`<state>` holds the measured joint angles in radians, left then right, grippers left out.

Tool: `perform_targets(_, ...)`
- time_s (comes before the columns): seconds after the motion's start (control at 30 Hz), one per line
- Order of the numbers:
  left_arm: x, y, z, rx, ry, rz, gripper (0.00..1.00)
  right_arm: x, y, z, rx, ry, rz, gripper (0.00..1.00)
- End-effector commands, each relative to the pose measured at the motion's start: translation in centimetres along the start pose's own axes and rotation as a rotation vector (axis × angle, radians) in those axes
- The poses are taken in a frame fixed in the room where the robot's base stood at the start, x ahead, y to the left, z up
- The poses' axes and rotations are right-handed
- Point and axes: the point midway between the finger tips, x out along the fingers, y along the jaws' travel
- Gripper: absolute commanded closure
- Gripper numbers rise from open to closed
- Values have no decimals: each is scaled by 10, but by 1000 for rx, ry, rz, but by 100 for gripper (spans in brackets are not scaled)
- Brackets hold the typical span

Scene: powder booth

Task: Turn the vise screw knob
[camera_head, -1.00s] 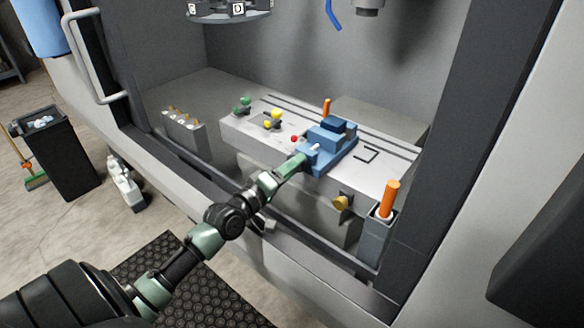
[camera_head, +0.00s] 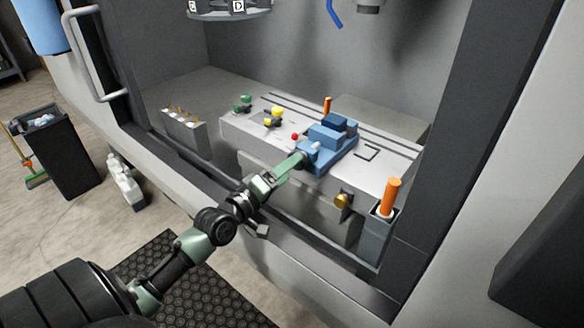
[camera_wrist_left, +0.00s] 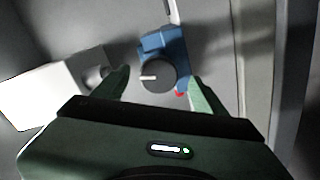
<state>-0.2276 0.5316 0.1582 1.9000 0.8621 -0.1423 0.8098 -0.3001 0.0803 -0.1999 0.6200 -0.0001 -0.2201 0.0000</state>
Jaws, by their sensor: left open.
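The blue vise (camera_head: 328,136) stands on the pale machine table, and its body also shows in the wrist view (camera_wrist_left: 163,43). The screw knob (camera_wrist_left: 157,76) is a dark round disc with a white mark, facing the wrist camera. My left gripper (camera_head: 301,158) reaches in from the left with its green fingertips at the near end of the vise. In the wrist view its open fingers stand on either side of the knob with gaps visible. A red ball (camera_head: 295,136) shows beside the vise. The head view hides most of the knob behind the fingers. My right gripper is out of view.
The machine table (camera_head: 397,167) has slots and yellow and green fittings to the left. An orange handle (camera_head: 390,195) stands in a grey holder at the front right. A grey block with pointed pieces (camera_head: 184,130) sits at left. The booth's front sill runs under my arm.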

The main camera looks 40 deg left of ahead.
Motion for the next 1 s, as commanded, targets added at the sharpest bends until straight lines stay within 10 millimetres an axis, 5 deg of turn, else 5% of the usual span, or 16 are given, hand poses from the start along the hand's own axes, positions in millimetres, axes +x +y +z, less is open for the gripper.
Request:
perform_targets(0.33, -49, -2, 1, 0, -1, -2, 28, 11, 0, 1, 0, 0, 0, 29)
perform_targets(1.0, -52, -1, 0, 0, -1, -1, 28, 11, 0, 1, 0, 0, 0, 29)
